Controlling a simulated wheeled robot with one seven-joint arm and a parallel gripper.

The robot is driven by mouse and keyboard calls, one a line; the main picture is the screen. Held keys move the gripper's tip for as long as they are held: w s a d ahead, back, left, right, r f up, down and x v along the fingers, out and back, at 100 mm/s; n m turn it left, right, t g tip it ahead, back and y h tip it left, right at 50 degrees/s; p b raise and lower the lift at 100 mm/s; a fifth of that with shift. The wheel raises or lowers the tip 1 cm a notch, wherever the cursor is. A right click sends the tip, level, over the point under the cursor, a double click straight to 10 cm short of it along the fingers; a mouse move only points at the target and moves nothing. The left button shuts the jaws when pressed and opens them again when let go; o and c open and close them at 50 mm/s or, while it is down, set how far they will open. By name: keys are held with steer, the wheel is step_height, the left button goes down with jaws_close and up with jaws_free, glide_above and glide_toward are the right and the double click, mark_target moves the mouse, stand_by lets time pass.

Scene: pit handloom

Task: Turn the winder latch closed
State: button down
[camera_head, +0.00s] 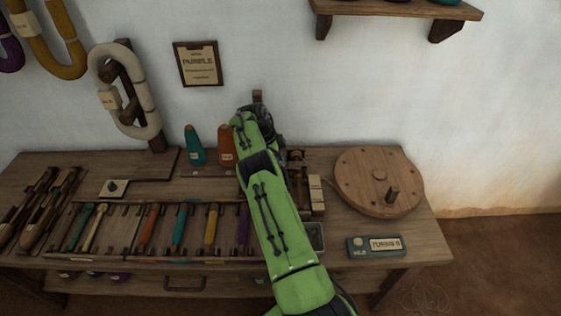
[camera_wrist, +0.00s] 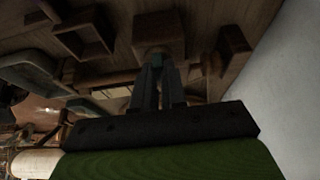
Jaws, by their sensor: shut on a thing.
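My gripper (camera_wrist: 160,62) has its two fingers close together in the wrist view, shut on a small part that they mostly hide; it appears to be the winder latch. The fingertips are at the near edge of a square wooden block (camera_wrist: 159,27). In the head view my green arm covers the gripper and most of the winder. Part of the winder's dark wooden frame (camera_head: 296,160) shows just right of the arm. The latch's angle cannot be read in either view.
A round wooden wheel with a peg (camera_head: 379,180) lies on the bench to the right. Pale blocks (camera_head: 316,194) stand beside the arm. A teal labelled box (camera_head: 375,246) is at the front. Teal (camera_head: 194,145) and orange (camera_head: 226,146) cones stand left of the arm.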

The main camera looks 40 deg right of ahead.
stand_by(0.4)
steer(key=c, duration=1.2)
jaws_free()
